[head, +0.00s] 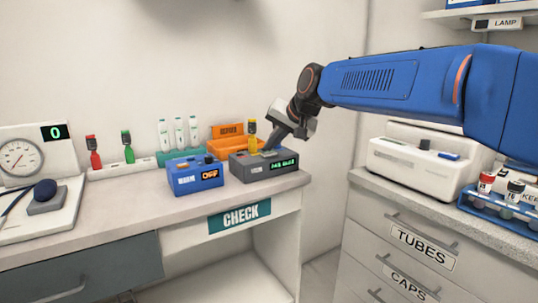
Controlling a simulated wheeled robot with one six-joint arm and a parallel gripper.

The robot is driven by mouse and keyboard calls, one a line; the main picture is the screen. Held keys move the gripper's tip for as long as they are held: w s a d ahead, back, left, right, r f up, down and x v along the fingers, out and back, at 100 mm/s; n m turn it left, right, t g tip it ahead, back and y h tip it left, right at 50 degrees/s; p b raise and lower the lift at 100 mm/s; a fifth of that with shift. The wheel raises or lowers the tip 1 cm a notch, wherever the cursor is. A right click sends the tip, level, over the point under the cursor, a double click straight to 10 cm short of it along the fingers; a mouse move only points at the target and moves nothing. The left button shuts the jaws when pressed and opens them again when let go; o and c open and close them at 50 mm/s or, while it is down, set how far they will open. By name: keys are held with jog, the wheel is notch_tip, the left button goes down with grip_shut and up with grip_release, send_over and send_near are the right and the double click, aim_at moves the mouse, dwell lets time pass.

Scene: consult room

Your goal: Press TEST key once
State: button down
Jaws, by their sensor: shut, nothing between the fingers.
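A dark grey box (258,170) with a lit green display (284,164) stands near the right end of the white counter. The display text is too small to read surely. My gripper (269,149) reaches down from the upper right, tilted, with its shut fingertips at the top of this box. A greenish patch shows by the fingertips, but I cannot tell whether it is the TEST key or whether the fingers touch it. A blue box (196,175) with an orange display reading OFF stands just left of the grey box. No TEST lettering is legible.
Red (93,152) and green (128,146) tubes and a rack of white tubes (179,133) are further left. A white device (415,168) is on the right-hand cabinet.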

aim_at(272, 158)
jog(key=shift+r, duration=0.4)
jog(key=shift+r, duration=2.5)
jog(key=s+d+f+h, duration=0.2)
jog(key=s+d+f, duration=0.4)
jog(key=s+d, duration=0.35)
jog(key=s+d+f+h, duration=0.1)
jog(key=s+d+f, duration=0.5)
jog(key=s+d, duration=0.4)
jog(key=s+d+f+g+h, duration=0.1)
jog(key=s+d+f, duration=0.5)
jog(key=s+f, duration=0.3)
jog(key=s+d+f+n+g+h, duration=0.1)
jog(key=s+d+f+h, duration=0.1)
jog(key=s+d+f, duration=0.4)
jog(key=s+f, duration=0.3)
jog(key=s, duration=0.1)
jog(key=shift+f, duration=0.3)
